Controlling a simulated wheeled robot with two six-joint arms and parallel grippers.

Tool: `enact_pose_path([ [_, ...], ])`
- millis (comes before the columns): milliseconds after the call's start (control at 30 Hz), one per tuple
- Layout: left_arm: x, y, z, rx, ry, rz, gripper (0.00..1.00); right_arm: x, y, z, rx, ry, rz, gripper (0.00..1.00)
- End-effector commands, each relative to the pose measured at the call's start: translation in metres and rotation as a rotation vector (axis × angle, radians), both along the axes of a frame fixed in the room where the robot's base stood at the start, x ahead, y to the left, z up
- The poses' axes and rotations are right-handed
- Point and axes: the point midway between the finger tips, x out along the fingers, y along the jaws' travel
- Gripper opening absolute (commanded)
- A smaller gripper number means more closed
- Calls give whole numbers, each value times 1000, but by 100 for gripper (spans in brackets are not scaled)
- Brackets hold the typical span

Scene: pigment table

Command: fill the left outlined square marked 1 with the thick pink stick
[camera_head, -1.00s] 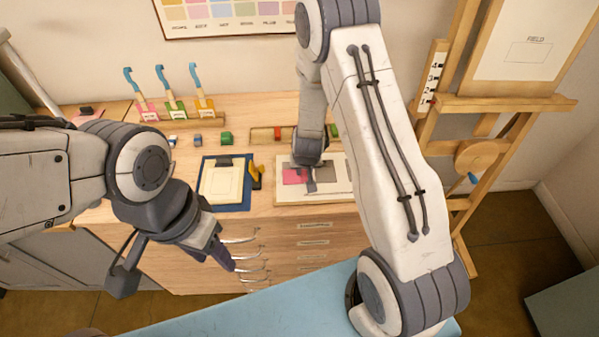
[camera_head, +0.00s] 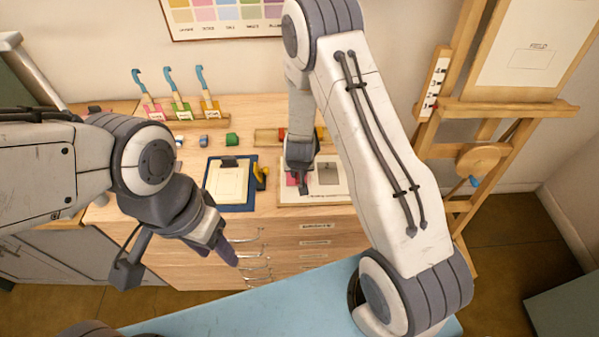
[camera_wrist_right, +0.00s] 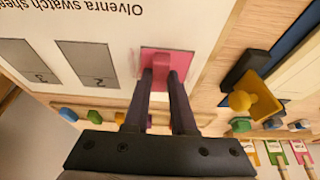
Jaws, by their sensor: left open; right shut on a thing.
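The swatch sheet (camera_head: 340,195) lies on the table; it also shows upside down in the right wrist view (camera_wrist_right: 140,20). The square at its left end, seen at the right of the row in the wrist view, shows a pink fill (camera_wrist_right: 187,62). My right gripper (camera_wrist_right: 161,80) is shut on the thick pink stick (camera_wrist_right: 161,66), over this pink area. Fingers and stick hide part of it; stick contact with the paper is unclear. In the head view, my right gripper (camera_head: 303,186) covers part of the pink (camera_head: 291,180). My left gripper (camera_head: 226,250) is open and empty, in front of the drawers.
Grey squares 2 (camera_wrist_right: 88,65) and 3 (camera_wrist_right: 29,63) sit beside the pink one. Small coloured blocks and a rack of blue-handled tools (camera_head: 182,111) are behind.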

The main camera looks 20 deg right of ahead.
Motion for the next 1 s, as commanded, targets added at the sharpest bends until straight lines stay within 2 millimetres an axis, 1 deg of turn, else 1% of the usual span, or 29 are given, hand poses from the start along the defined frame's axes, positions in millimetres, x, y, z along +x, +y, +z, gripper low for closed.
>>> enact_pose_path([
  [300, 0, 0, 31, 0, 0, -4, 50, 0, 0, 32, 0, -1, -1, 0],
  [700, 0, 0, 67, 0, -1, -11, 50, 0, 0, 70, 0, -1, -1, 0],
  [1000, 0, 0, 66, 0, -1, -11, 50, 0, 0, 70, 0, -1, 0, 0],
])
